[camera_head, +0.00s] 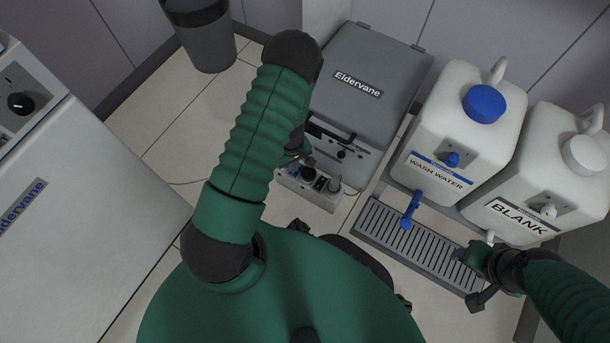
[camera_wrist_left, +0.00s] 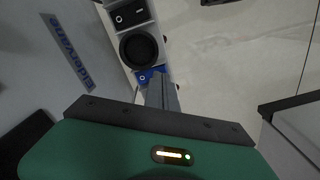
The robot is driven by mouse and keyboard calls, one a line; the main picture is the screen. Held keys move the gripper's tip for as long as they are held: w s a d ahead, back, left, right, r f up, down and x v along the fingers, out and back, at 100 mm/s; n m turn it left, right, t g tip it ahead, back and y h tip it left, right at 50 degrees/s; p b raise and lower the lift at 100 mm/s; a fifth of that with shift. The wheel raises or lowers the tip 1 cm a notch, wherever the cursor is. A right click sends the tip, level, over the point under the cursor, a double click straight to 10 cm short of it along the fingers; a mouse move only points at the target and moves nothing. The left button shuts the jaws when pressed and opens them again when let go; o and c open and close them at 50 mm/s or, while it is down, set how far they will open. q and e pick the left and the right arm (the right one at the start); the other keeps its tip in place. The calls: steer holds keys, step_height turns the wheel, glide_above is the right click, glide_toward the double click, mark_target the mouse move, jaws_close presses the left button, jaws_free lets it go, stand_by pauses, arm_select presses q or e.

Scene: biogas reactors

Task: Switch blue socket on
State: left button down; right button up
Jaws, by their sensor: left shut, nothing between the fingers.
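A grey socket strip (camera_head: 308,187) sits in front of the grey Eldervane box, low near the floor. In the left wrist view it shows a black round socket (camera_wrist_left: 141,49), a black rocker switch (camera_wrist_left: 129,15) and a blue part (camera_wrist_left: 150,72) at its near end. My left gripper (camera_wrist_left: 160,84) is shut and empty. Its fingertips overlap the blue part in this view, hiding some of it; I cannot tell whether they touch. In the head view my left arm hides most of that gripper. My right gripper (camera_head: 478,262) is over the drain grate, its jaws unclear.
The grey Eldervane box (camera_head: 375,65) stands behind the strip. White WASH WATER (camera_head: 455,120) and BLANK (camera_head: 545,165) canisters stand right, above the slotted grate (camera_head: 410,240). A large grey Eldervane cabinet (camera_head: 90,190) stands left, a grey bin (camera_head: 205,40) behind. Tiled floor lies between.

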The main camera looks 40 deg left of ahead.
arm_select(q)
steer(key=shift+f+b, duration=0.75)
steer(key=shift+f, duration=0.2)
stand_by(0.9)
step_height(320, 180, up, 7)
steer(key=p, duration=0.7)
steer(key=shift+r, duration=0.15)
